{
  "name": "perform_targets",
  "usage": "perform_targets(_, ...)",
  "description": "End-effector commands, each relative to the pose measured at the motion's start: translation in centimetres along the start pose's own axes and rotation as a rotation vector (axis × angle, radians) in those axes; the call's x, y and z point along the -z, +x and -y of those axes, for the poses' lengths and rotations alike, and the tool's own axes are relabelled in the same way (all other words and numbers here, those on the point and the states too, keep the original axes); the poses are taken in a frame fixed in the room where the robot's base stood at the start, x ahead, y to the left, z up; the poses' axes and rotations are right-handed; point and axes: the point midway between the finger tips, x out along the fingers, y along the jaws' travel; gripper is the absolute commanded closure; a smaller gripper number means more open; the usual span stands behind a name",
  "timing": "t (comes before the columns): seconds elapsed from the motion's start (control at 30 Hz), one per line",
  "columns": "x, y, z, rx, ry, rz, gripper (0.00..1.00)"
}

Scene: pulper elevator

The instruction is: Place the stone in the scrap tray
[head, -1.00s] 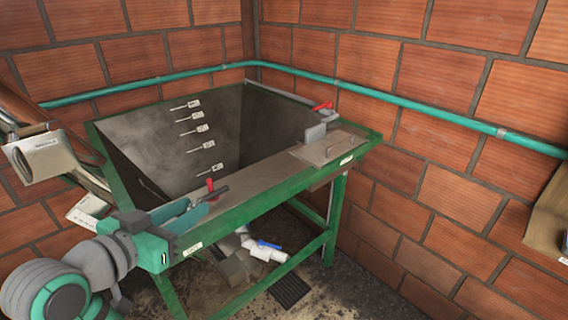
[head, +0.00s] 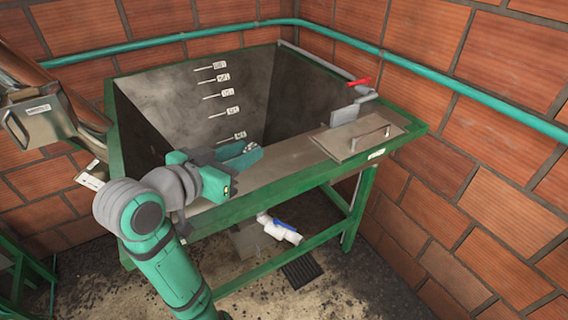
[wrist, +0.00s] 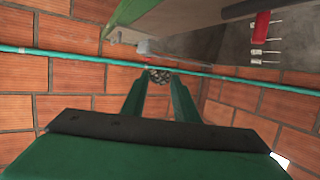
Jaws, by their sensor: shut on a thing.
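A small speckled grey stone (wrist: 159,76) is between the fingertips of my gripper (wrist: 158,84) in the wrist view. In the head view, my gripper (head: 250,153) is shut on the stone (head: 250,146), near the front rim of the hopper. The green finger partly hides the stone. I cannot pick out a scrap tray in either current view.
A metal hopper with a green frame (head: 255,207) fills the middle. A handled plate (head: 355,138) and a red-handled valve (head: 360,82) are at its right. A metal box (head: 38,115) is at left. Brick walls and a green pipe (head: 480,95) stand behind. White pipework (head: 280,230) lies below.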

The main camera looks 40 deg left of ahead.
Motion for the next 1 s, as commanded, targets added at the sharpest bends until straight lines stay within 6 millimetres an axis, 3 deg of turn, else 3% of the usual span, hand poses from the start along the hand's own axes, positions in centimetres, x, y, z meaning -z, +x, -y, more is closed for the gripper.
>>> perform_targets(0.27, -0.9, 6.3, -1.4, -0.005, 0.0, 0.003, 0.95)
perform_targets(0.5, -3.6, 10.2, -2.0, -0.003, -0.002, 0.002, 0.95)
perform_targets(0.87, -5.1, 12.6, -2.4, -0.004, 0.0, 0.002, 0.95)
perform_targets(1.0, -7.2, 13.2, -2.3, -0.002, -0.002, 0.003, 0.95)
